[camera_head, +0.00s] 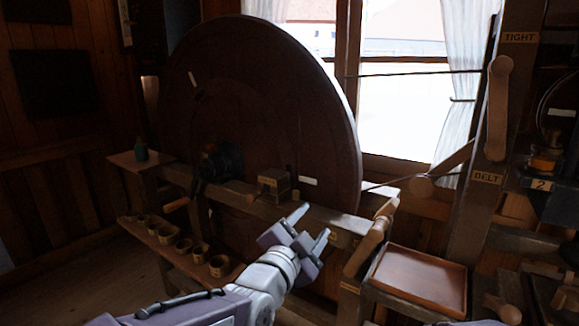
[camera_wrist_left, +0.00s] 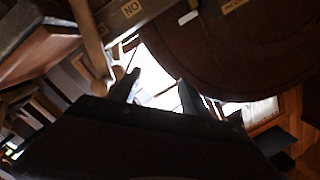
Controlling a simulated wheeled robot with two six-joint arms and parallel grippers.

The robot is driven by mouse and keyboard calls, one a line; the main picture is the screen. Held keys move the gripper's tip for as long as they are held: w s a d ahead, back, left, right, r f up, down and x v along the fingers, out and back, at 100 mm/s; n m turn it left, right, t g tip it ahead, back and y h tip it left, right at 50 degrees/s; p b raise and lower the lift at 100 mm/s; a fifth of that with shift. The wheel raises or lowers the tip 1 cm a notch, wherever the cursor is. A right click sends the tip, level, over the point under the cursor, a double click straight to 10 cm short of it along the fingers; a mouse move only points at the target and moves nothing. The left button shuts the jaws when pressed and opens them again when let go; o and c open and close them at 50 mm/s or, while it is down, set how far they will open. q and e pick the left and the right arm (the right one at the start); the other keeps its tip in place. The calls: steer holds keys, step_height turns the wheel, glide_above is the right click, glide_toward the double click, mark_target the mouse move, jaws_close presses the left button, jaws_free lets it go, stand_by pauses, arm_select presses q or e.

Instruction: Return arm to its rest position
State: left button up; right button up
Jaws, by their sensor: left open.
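My left arm comes in from the bottom of the head view, and its gripper (camera_head: 314,226) is raised in front of the wooden bench beam. Its two fingers are apart and nothing shows between them. In the left wrist view the same gripper (camera_wrist_left: 158,88) shows two dark, separated fingers against a bright patch. The large dark wheel (camera_head: 270,115) stands behind the gripper in the head view. I cannot tell the exact gap between the gripper and the beam. My right gripper is in neither view.
A wooden tray (camera_head: 418,278) lies right of the gripper. A turned wooden handle (camera_head: 370,240) stands between them. Several small cups (camera_head: 184,246) line a low shelf at left. A tall post (camera_head: 497,130) with a lever rises at right. Floor shows at lower left.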

arm_select(q)
steer(key=w+a+n+y+p, duration=0.2)
steer(key=w+a+y+p, duration=0.2)
steer(key=a+p, duration=0.45)
steer(key=s+a+f+n+g+y+p, duration=0.25)
steer(key=a+f+n+g+p, duration=0.2)
steer(key=a, duration=0.55)
steer(key=s+a+f+n+g, duration=0.1)
steer(key=s+f+n+g, duration=0.1)
steer(key=s, duration=0.5)
steer(key=s+a+f+n+g+p, duration=0.1)
steer(key=s+a+f+n+g, duration=0.1)
steer(key=s+f, duration=0.4)
steer(key=s+a+f+n+g+y+p, duration=0.1)
steer(key=s+f+n+g, duration=0.3)
steer(key=s+g, duration=0.2)
steer(key=shift+s+a, duration=0.35)
steer(key=shift+s, duration=0.85)
steer(key=shift+f, duration=0.1)
